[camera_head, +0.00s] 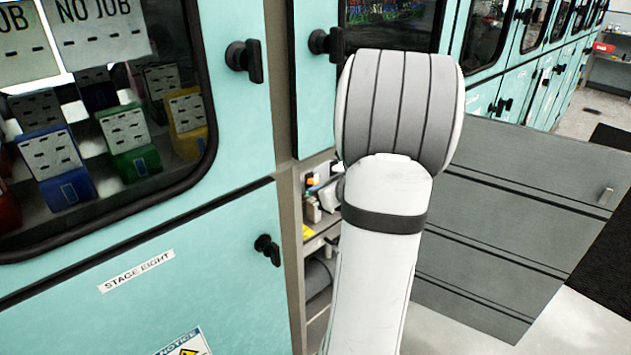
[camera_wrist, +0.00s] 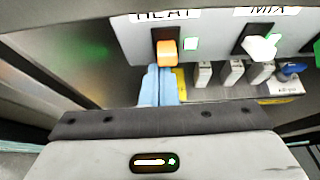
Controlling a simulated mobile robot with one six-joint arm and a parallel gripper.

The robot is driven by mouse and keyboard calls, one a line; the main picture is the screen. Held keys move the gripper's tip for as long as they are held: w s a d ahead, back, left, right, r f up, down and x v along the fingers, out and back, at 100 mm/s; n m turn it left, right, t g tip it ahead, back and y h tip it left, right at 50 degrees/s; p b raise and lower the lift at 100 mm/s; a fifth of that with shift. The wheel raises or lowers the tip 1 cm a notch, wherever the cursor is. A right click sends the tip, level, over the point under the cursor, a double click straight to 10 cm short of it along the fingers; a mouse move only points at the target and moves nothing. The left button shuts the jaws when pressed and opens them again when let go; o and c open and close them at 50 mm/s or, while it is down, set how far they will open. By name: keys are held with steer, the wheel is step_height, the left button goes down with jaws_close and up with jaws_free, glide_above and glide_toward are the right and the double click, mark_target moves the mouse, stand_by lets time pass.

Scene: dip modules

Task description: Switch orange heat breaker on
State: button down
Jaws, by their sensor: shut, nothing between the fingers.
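The orange heat breaker (camera_wrist: 167,52) is on a grey panel under a HEAT label (camera_wrist: 166,15) in the wrist view. In the head view my arm hides my gripper and the breaker panel.
A white switch (camera_wrist: 262,47) under a MIX label and a second lit square are to the right. Several grey-white switches and a blue knob (camera_wrist: 290,70) are below. In the head view, a grey panel (camera_head: 510,220) is right of my arm and a teal cabinet (camera_head: 150,260) is left.

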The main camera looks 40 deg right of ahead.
steer(key=shift+s+d, duration=0.15)
steer(key=shift+s+d+r+p, duration=0.15)
steer(key=shift+r+p, duration=0.45)
steer(key=shift+r, duration=0.25)
